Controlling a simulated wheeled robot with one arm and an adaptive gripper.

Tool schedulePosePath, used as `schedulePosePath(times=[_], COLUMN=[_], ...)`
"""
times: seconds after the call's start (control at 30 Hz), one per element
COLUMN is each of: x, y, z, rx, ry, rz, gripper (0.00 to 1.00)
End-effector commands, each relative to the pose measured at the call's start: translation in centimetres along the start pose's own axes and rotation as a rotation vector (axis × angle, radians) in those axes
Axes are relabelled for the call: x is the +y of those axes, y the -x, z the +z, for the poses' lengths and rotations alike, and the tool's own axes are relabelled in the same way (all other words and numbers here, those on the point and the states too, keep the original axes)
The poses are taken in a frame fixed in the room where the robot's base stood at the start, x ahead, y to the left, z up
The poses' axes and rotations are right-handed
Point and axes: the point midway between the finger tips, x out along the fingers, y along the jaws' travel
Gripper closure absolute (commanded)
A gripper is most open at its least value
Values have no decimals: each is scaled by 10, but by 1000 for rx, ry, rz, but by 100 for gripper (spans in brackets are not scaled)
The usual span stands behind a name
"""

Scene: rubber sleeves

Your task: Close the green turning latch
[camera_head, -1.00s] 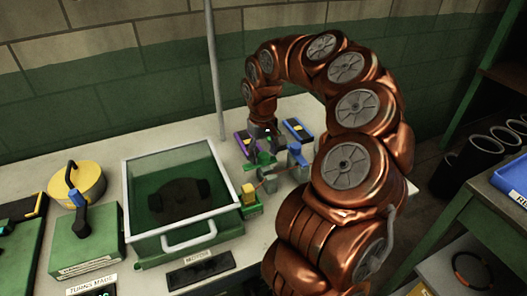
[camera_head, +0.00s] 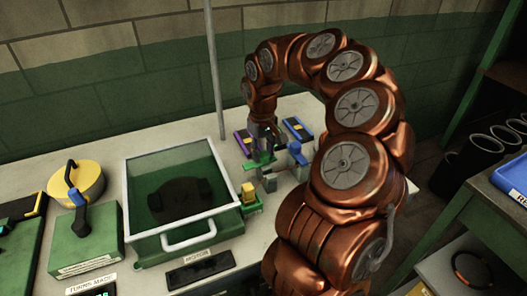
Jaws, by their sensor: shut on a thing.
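The green latch (camera_head: 258,163) is small and sits on the worktable, right of the clear-lidded green box. My gripper (camera_head: 263,147) points down over it, its fingertips at the latch's upper part. The gripper appears shut on the latch. The fingers and my arm hide some of the latch, and its exact turn angle is hard to tell.
The clear-lidded box (camera_head: 178,152) stands close on the left. A yellow block (camera_head: 248,192), a grey block (camera_head: 270,182) and a blue block (camera_head: 295,150) are near the latch. Flat purple (camera_head: 243,141) and blue (camera_head: 297,130) cases lie behind. A thin pole (camera_head: 216,70) rises behind the box.

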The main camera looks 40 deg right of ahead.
Motion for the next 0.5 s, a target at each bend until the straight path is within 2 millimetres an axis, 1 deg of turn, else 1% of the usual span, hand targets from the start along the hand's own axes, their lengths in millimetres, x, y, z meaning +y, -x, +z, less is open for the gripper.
schedulePosePath(times=[0.27,0.5], x=[0,0], y=[-2,-2], z=[0,1], rx=[1,6], ry=[163,384], rz=[1,0], gripper=[96,96])
